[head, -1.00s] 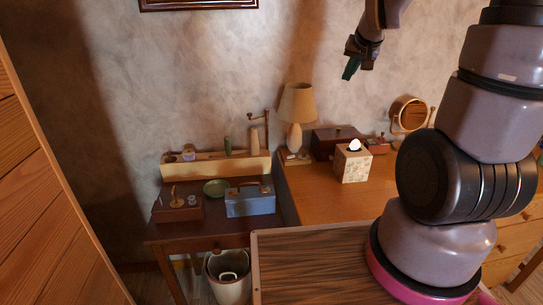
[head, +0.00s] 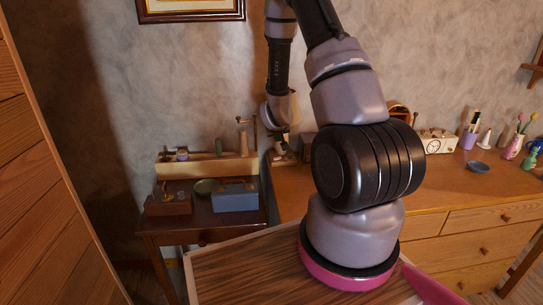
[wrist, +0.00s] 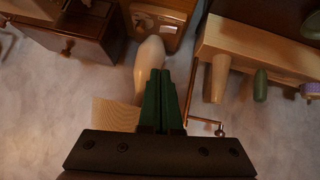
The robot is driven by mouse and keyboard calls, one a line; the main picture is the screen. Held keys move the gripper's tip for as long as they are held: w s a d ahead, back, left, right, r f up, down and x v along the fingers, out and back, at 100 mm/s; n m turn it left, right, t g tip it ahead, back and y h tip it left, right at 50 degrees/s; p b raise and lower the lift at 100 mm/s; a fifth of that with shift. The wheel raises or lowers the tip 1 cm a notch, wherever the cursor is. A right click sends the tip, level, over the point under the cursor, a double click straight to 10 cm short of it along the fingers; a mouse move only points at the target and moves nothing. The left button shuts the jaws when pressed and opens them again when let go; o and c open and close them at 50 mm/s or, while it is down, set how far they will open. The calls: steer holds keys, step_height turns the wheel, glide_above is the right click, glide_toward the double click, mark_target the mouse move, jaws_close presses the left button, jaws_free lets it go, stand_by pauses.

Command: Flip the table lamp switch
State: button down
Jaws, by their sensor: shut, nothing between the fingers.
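The table lamp shows in the wrist view, with a pale rounded body (wrist: 149,58), a tan shade (wrist: 113,114) partly behind my gripper, and a square wooden base (wrist: 172,38). A small detail shows on the base, but I cannot make out the switch clearly. My gripper (wrist: 161,73) has its green fingers together and empty. In the picture they overlap the edge of the lamp body and point toward the base; I cannot tell whether they touch.
A dark box with a knob (wrist: 85,45) stands beside the lamp. A wooden rack (wrist: 270,50) with pegs and a green bottle (wrist: 260,85) is on the other side.

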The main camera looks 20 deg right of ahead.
stand_by(0.3)
glide_above(277, 158)
steer(key=s, duration=0.2)
steer(key=f, duration=0.7)
steer(key=shift+w+f, duration=0.15)
steer(key=shift+w, duration=0.1)
steer(key=shift+s+d+f, duration=0.1)
steer(key=shift+s+f, duration=0.1)
steer(key=shift+f, duration=1.05)
steer(key=shift+d+f, duration=0.1)
steer(key=shift+f, duration=0.45)
